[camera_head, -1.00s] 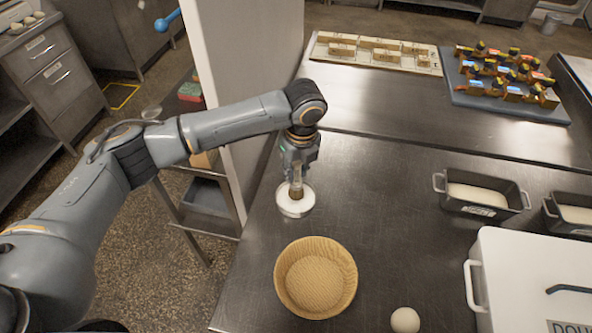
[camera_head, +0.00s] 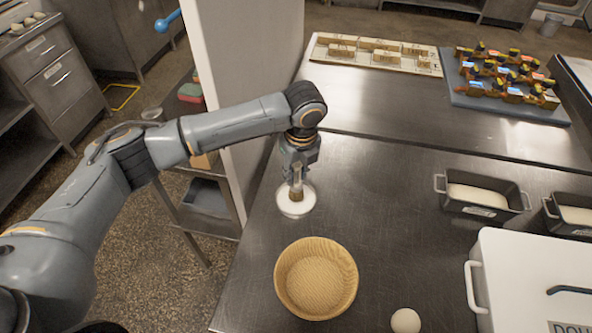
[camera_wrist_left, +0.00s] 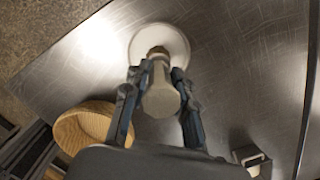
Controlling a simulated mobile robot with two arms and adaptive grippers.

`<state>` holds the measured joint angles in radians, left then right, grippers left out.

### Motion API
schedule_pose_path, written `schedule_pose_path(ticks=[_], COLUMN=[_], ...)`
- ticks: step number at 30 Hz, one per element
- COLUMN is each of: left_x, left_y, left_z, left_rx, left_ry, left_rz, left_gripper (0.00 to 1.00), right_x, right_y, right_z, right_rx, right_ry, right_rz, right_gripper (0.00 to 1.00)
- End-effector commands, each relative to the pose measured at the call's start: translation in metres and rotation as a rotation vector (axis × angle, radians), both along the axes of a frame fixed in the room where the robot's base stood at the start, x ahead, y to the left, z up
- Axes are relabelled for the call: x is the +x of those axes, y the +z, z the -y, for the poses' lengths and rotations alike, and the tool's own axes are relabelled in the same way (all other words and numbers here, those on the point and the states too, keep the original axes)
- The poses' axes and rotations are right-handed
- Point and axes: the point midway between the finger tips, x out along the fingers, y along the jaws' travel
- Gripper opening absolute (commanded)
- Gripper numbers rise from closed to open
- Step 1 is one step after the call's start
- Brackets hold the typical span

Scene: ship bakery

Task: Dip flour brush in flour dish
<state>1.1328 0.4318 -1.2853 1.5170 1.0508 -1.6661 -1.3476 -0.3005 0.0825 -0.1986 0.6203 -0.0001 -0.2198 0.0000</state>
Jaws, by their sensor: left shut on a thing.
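My left gripper (camera_head: 298,172) is shut on the flour brush (camera_head: 296,193) and holds it upright, bristles down, over the flour dish. The brush also shows between the fingers in the left wrist view (camera_wrist_left: 160,95). The flour dish (camera_head: 306,208) is a round white dish on the steel counter. The bristle end is at the white flour; I cannot tell how deep it reaches. In the left wrist view the dish (camera_wrist_left: 178,38) lies just beyond the brush. My right gripper is not in view.
A round wicker basket (camera_head: 345,258) stands just in front of the dish. A pale dough ball (camera_head: 405,320) lies near the front. Loaf tins (camera_head: 515,196) and a white lidded box (camera_head: 520,260) are at the right. The counter between is clear.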

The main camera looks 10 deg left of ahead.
Motion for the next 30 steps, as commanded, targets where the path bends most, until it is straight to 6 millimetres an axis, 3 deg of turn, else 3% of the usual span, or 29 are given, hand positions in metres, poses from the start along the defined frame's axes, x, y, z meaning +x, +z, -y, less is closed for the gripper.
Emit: schedule_pose_path(ticks=[30], left_x=[0.0000], left_y=[-0.0070], left_z=[0.0002], left_rx=[0.000], left_ry=[0.000], left_rz=[0.000], left_gripper=[0.00], right_x=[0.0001], right_y=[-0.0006], right_z=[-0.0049], right_rx=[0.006], right_ry=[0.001], right_rz=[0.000], right_gripper=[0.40])
